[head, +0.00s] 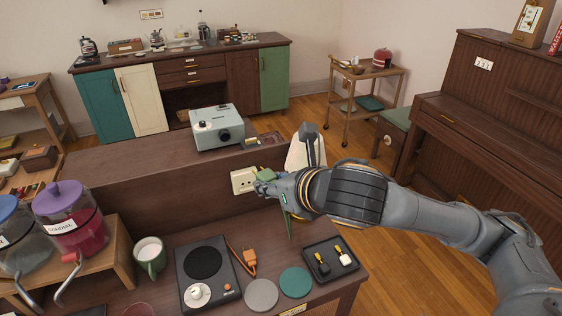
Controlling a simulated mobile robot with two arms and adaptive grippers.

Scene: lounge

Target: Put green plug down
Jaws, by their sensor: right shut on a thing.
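My right gripper (263,186) is shut on the green plug (264,174), close in front of the cream socket (243,181) on the raised back panel of the desk. The gripper's fingers partly hide the plug, and I cannot tell whether it touches the socket. A green strip, perhaps its cord (289,226), hangs below the gripper. A dark tray (316,279) at the desk's right end holds a black plug (321,264) and a white plug (345,257). My left gripper is not in view.
An orange plug (249,258) lies beside a black hot plate (190,289). A grey disc (261,294) and a teal disc (295,282) lie left of the tray. A projector (217,132) sits on the upper ledge.

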